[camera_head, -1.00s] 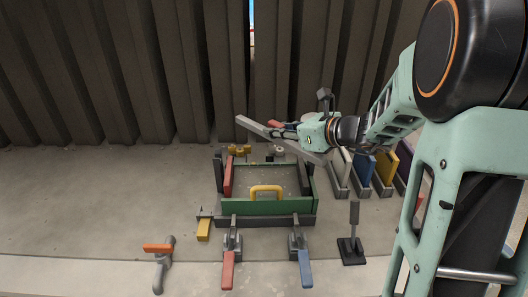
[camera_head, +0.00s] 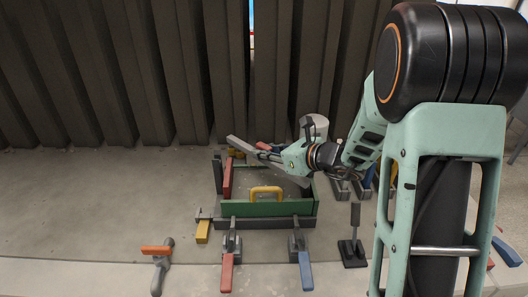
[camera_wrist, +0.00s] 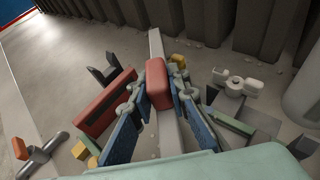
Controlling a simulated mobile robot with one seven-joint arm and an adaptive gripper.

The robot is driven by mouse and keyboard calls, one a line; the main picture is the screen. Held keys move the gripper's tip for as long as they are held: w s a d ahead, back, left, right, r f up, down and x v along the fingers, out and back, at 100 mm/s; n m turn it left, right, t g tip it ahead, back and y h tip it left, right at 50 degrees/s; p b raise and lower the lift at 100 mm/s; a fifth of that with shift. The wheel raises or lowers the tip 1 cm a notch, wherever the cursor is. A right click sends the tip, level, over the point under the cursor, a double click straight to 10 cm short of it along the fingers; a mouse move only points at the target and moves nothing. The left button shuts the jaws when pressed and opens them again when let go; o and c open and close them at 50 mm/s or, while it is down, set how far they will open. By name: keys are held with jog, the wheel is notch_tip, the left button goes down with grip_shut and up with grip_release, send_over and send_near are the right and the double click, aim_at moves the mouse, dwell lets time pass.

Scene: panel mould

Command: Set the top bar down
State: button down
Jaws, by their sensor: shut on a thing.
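The top bar (camera_head: 239,144) is a long grey bar with a red grip block (camera_wrist: 157,84). My gripper (camera_head: 272,151) is shut on that block, seen between its fingers (camera_wrist: 159,80) in the wrist view. The bar is held over the back of the mould, slanting across it in the head view. The mould has a green front bar (camera_head: 240,209) with a yellow handle (camera_head: 266,189), a red left bar (camera_head: 227,180) and a dark base (camera_head: 268,223). My gripper and the bar hide part of its back; contact there cannot be told.
Clamps with a red lever (camera_head: 227,272) and a blue lever (camera_head: 305,271) stand in front. An orange-handled clamp (camera_head: 158,249) is at left and a dark upright tool (camera_head: 355,235) at right. A ribbed wall (camera_head: 130,80) rises behind. The left floor is clear.

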jog(key=shift+f+b, duration=0.5)
jog(key=shift+b, duration=0.05)
jog(key=c, duration=1.8)
grip_release()
jog(key=shift+c, duration=0.2)
jog(key=shift+r+p, duration=0.8)
jog(key=shift+p, duration=0.2)
jog(key=v, duration=1.2)
jog(key=shift+f, duration=0.15)
